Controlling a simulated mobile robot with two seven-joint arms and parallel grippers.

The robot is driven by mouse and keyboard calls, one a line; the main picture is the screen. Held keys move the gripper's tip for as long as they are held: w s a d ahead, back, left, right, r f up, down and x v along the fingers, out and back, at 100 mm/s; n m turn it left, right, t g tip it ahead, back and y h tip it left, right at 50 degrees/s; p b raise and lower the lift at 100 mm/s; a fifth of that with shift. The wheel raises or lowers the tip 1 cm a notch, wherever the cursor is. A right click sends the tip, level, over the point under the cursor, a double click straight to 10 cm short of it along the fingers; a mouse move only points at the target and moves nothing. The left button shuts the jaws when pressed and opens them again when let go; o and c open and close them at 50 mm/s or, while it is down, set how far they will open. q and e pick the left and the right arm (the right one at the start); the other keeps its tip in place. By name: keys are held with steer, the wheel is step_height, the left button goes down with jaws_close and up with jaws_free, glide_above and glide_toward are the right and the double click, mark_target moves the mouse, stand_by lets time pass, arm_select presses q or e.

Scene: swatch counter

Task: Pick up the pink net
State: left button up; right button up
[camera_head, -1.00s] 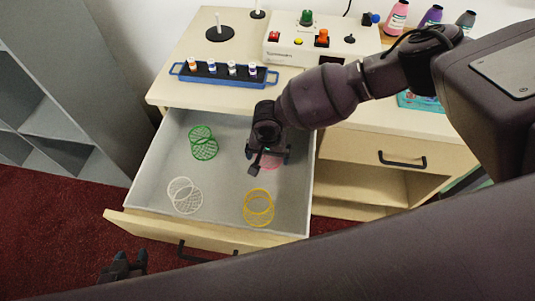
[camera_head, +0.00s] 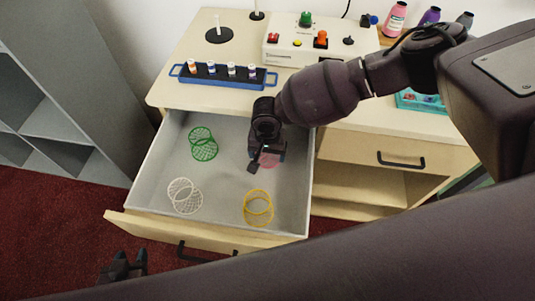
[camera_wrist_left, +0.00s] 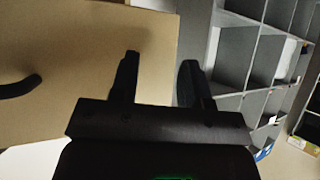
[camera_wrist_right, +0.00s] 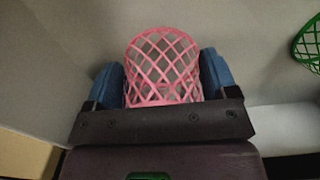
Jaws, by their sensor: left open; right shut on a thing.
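The pink net (camera_wrist_right: 163,62) is an open mesh cylinder between the blue finger pads of my right gripper (camera_wrist_right: 163,85) in the right wrist view. My right gripper is shut on it, inside the open drawer. In the head view, only part of the pink net (camera_head: 269,160) shows below my right gripper (camera_head: 265,152); the rest is hidden by it. My left gripper (camera_head: 124,262) is open and empty, outside the drawer near its front left corner. In the left wrist view its two dark fingers (camera_wrist_left: 158,85) stand apart in front of a wooden panel.
The open drawer (camera_head: 225,180) also holds a green net (camera_head: 203,145), a white net (camera_head: 185,196) and a yellow net (camera_head: 258,208). A blue tray (camera_head: 222,82) of small bottles stands on the counter above. A grey shelf unit (camera_head: 60,120) stands at left.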

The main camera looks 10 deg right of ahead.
step_height(320, 180, up, 17)
steer(key=p, duration=0.3)
steer(key=shift+r, duration=0.1)
steer(key=shift+c, duration=0.8)
steer(key=shift+r, duration=0.65)
steer(key=s+d+r+n, duration=0.4)
steer(key=d+r, duration=0.3)
steer(key=d, duration=0.3)
steer(key=shift+n, duration=0.3)
